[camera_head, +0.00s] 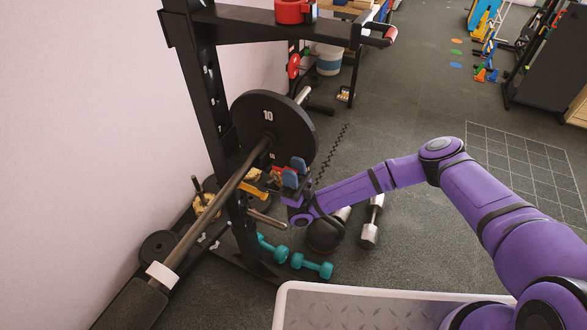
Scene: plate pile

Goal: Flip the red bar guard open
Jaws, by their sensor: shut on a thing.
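My gripper (294,172) has blue fingertips and is at the rack's upright, in front of the large black weight plate (262,112) marked 10. It is shut on the red bar guard (280,169), of which only a small red part shows between and beside the fingers. The rest of the guard is hidden by the fingers, and its exact angle cannot be told. The barbell (225,190) runs diagonally from the plate down to the lower left, left of my gripper.
The black rack upright (205,75) stands left of my gripper. Teal dumbbells (312,266), a grey dumbbell (372,222) and a dark kettlebell-like weight (325,235) lie on the floor below my arm. A white-rimmed platform (281,310) is at the bottom. The floor to the right is open.

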